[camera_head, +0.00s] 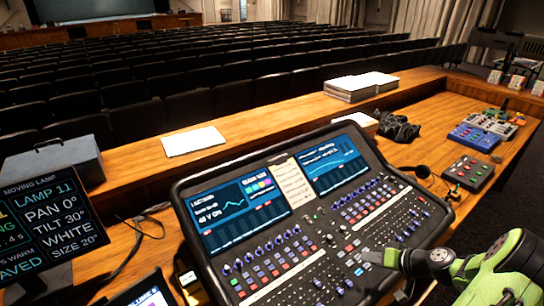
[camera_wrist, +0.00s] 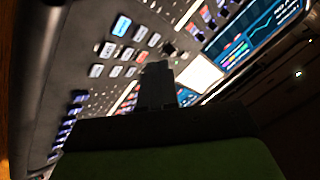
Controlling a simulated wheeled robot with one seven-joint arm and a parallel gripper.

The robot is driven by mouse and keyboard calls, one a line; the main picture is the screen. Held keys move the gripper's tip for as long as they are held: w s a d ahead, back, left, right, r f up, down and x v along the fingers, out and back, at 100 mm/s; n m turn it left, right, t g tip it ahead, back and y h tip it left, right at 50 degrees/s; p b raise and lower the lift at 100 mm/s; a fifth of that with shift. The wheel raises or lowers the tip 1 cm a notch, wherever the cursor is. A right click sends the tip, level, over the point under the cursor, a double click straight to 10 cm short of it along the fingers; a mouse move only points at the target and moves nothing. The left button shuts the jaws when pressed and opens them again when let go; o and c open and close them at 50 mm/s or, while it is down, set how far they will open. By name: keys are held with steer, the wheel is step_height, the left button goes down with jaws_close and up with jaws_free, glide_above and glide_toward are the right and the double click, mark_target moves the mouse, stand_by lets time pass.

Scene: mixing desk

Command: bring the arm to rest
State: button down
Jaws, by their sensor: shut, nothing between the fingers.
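My gripper (camera_head: 376,257) reaches in from the lower right of the head view, at the end of my green and black arm. It is shut and empty, over the lower right part of the mixing desk (camera_head: 262,292). In the wrist view my gripper (camera_wrist: 157,72) points at the desk's buttons and screens, which look tilted there. I cannot tell whether the fingertips touch the desk surface. The desk shows two lit screens, rows of knobs and faders, and a pale label strip (camera_head: 293,181) between the screens.
A monitor (camera_head: 45,225) stands at the left, near a grey box (camera_head: 55,160). Paper stacks (camera_head: 352,87) and a white sheet (camera_head: 194,141) lie on the wooden ledge.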

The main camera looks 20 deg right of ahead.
steer(key=s+a+r+n+g+h, duration=0.3)
steer(key=a+r+n+g, duration=0.15)
steer(key=a+r, duration=1.3)
steer(key=s+a+r, duration=0.2)
steer(key=s+a, duration=0.2)
steer(key=s, duration=0.4)
steer(key=s+a+r+h, duration=0.1)
steer(key=s+a+r, duration=0.1)
steer(key=s+a, duration=0.3)
steer(key=s, duration=0.3)
steer(key=shift+a+r+m+t, duration=0.2)
steer(key=shift+r+m+t, duration=0.1)
steer(key=shift+m+t, duration=0.05)
